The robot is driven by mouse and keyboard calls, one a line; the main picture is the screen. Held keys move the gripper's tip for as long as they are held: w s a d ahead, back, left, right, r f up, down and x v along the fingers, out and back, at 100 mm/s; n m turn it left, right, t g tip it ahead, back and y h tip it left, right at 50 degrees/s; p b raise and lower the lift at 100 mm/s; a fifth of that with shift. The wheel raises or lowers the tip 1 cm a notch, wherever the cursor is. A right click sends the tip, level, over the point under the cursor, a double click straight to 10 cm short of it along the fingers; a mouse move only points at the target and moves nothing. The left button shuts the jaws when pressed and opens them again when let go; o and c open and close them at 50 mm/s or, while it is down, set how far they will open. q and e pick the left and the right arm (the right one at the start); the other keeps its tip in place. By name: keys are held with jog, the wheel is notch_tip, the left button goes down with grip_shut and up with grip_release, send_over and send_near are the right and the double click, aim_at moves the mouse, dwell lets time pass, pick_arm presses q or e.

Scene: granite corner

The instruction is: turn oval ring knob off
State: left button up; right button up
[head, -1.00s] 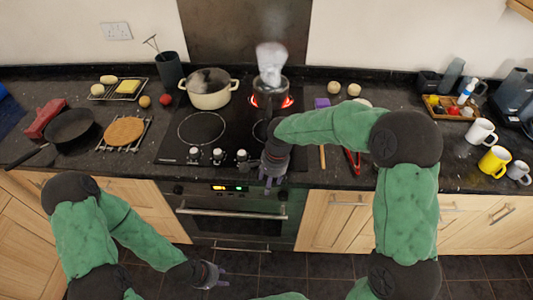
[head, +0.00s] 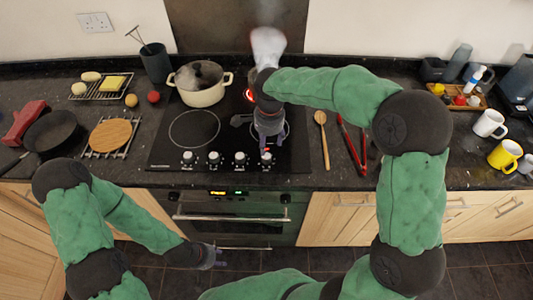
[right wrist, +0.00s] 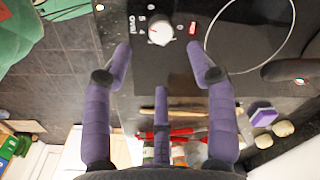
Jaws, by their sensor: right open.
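The black hob (head: 165,150) has a row of several white knobs along its front edge. The rightmost knob (head: 266,157) is just in front of my right gripper (head: 268,136). In the right wrist view, a white knob (right wrist: 160,30) with printed marks sits between the spread, open fingertips, and a red lit indicator (right wrist: 192,28) is beside it. I cannot tell from the pictures whether the fingers touch it. A red-glowing ring (head: 249,94) shows at the back right of the hob, partly hidden by my right arm. My left gripper (head: 212,257) hangs low in front of the oven.
A cream pot (head: 199,90) is at the hob's back left. A wooden spoon (head: 323,140) and red tongs (head: 352,145) lie right of the hob.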

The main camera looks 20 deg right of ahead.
aim_at(267, 156)
jog(key=f, duration=0.2)
jog(key=f+b, duration=0.1)
jog(key=f, duration=0.5)
jog(key=shift+w+a+f+b, duration=0.1)
jog(key=shift+w+f+b, duration=0.05)
jog(key=shift+w+b, duration=0.2)
jog(key=c, duration=1.1)
